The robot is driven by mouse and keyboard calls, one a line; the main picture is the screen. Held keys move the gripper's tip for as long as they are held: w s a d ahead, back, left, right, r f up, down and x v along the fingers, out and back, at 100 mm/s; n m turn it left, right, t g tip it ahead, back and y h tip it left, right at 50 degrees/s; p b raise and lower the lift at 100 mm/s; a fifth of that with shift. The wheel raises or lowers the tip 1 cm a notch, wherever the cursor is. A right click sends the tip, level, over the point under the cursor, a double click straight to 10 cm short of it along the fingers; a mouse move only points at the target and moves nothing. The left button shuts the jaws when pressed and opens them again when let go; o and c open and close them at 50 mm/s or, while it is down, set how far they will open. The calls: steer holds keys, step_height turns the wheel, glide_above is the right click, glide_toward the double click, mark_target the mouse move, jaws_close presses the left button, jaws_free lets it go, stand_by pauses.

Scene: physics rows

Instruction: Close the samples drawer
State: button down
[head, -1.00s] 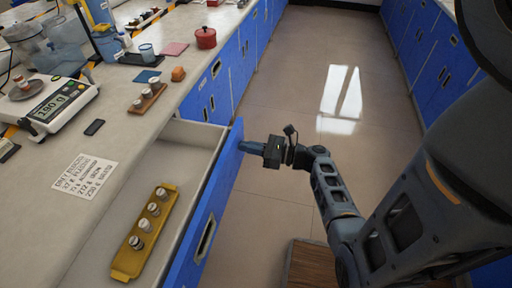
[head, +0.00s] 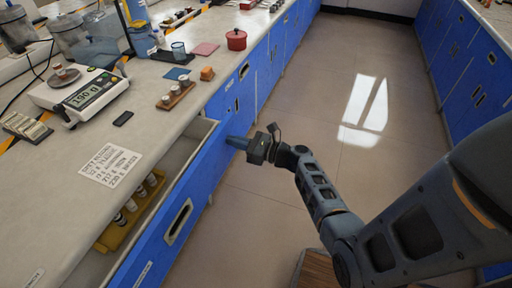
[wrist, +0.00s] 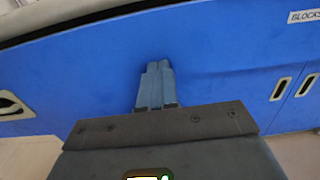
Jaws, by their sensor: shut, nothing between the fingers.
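The samples drawer has a blue front (head: 160,232) with a recessed handle and stands partly open below the bench top. Inside it lies a yellow rack (head: 118,228) with several capped vials, partly hidden under the counter edge. My gripper (head: 230,141) is shut and empty, with its fingertips at the outer face of the drawer front near its far end. In the wrist view, my closed fingers (wrist: 156,68) point at the blue front (wrist: 100,70), with the handle at the left edge. I cannot tell for sure whether the tips touch it.
On the bench are a scale (head: 80,92), a paper note (head: 110,165), a wooden vial rack (head: 176,95), and a red pot (head: 236,39). Blue cabinets line both sides. The floor (head: 270,200) between them is clear.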

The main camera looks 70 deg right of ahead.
mark_target(200, 132)
steer(key=w+b, duration=0.2)
steer(key=w, duration=1)
steer(key=shift+w+f+b, duration=0.1)
steer(key=shift+w+b, duration=0.25)
steer(key=shift+b, duration=0.05)
steer(key=shift+w, duration=0.3)
